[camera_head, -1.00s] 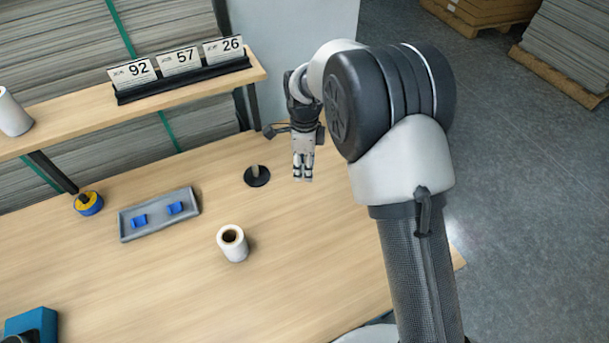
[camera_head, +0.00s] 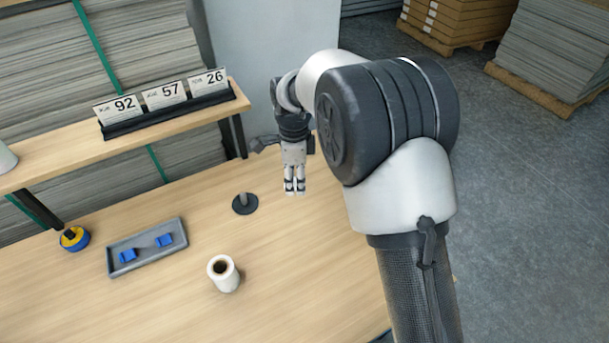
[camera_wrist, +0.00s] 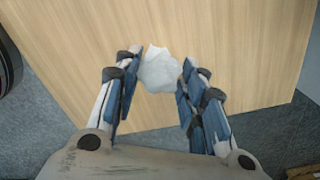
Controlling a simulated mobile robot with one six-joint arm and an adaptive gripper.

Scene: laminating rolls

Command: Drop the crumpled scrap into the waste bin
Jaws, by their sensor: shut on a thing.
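The crumpled scrap (camera_wrist: 160,70) is a small white wad between my fingertips in the wrist view. My gripper (camera_wrist: 157,88) is shut on it, with a blue-padded finger on either side. In the head view my gripper (camera_head: 295,192) points down above the table's right part, right of the black stand. No waste bin can be recognised in either view.
The wooden table (camera_head: 180,310) holds a white roll (camera_head: 223,273), a black stand (camera_head: 245,203), a grey tray (camera_head: 120,265) with blue pieces, and a yellow-blue tape roll (camera_head: 74,238). A shelf (camera_head: 60,160) carries number cards. Open floor (camera_head: 510,220) lies right.

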